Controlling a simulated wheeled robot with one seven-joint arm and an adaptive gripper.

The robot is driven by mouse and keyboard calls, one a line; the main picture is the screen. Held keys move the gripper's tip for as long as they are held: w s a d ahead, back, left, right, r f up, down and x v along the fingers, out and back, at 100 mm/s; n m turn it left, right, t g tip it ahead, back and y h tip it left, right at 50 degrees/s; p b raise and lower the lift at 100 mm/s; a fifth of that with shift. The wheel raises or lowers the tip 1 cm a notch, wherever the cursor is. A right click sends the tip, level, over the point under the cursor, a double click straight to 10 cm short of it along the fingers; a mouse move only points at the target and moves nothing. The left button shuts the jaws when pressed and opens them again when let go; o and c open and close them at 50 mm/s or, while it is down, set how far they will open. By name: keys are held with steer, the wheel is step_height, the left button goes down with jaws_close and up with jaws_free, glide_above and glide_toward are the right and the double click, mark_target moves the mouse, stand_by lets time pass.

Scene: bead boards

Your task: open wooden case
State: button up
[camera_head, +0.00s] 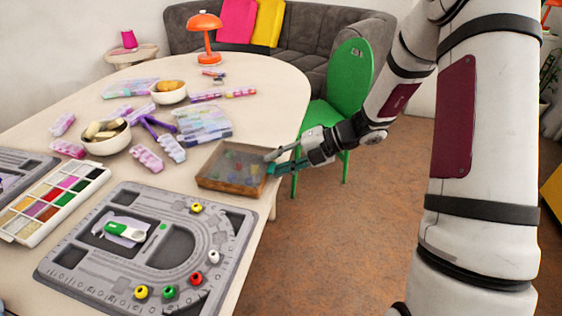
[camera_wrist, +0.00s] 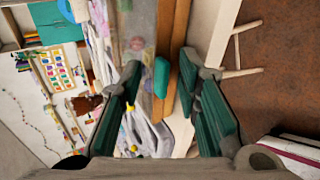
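The wooden case (camera_head: 228,186) lies on the table near its right edge. Its see-through lid looks closed, with coloured beads visible beneath. I cannot tell whether either finger touches the case.
A grey bead board (camera_head: 110,262) lies in front of the case, and a palette of coloured compartments (camera_head: 40,204) lies to the left. Clear bead boxes (camera_head: 203,124) and bowls (camera_head: 106,144) stand behind. A green chair (camera_head: 350,80) stands beyond the table's right edge.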

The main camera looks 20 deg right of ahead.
jaws_close()
steer(key=r+p, duration=0.1)
steer(key=p, duration=0.1)
steer(key=r+h+p, duration=0.1)
steer(key=p, duration=0.1)
steer(key=r+p, duration=0.1)
steer(key=p, duration=0.1)
steer(key=shift+w+a+r+g+p, duration=0.1)
steer(key=shift+a+g+p, duration=0.25)
steer(key=shift+g+p, duration=0.05)
steer(key=shift+r+h+p, duration=0.25)
steer(key=shift+h+p, duration=0.15)
steer(key=shift+p, duration=0.2)
steer(key=shift+w, duration=0.1)
